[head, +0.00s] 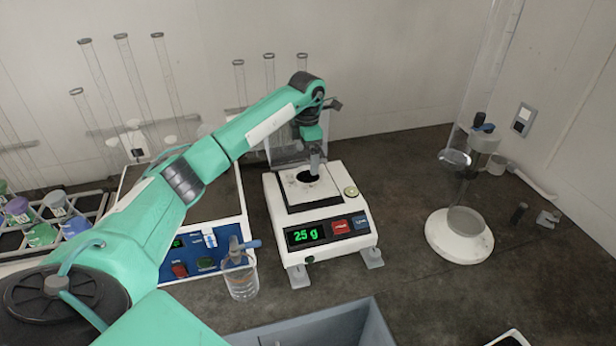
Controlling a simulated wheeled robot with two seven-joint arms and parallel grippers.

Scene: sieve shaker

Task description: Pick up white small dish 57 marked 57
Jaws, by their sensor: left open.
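A small white dish (293,184) with a dark patch in its middle sits on the pan of the balance (275,212). I cannot read any mark 57 on it. The balance display shows 25 g. My left gripper (315,170) points down over the dish, close to its far side. It is open, but it is too small in the picture to tell whether the fingers touch the dish or stand around its rim. My right gripper is not in view.
A blue-fronted device (205,262) stands left of the balance, with a glass beaker (241,282) before it. A tall clear column on a white round base (459,243) stands right. A grey bin (375,325) is in front. Capped vials fill a rack at left.

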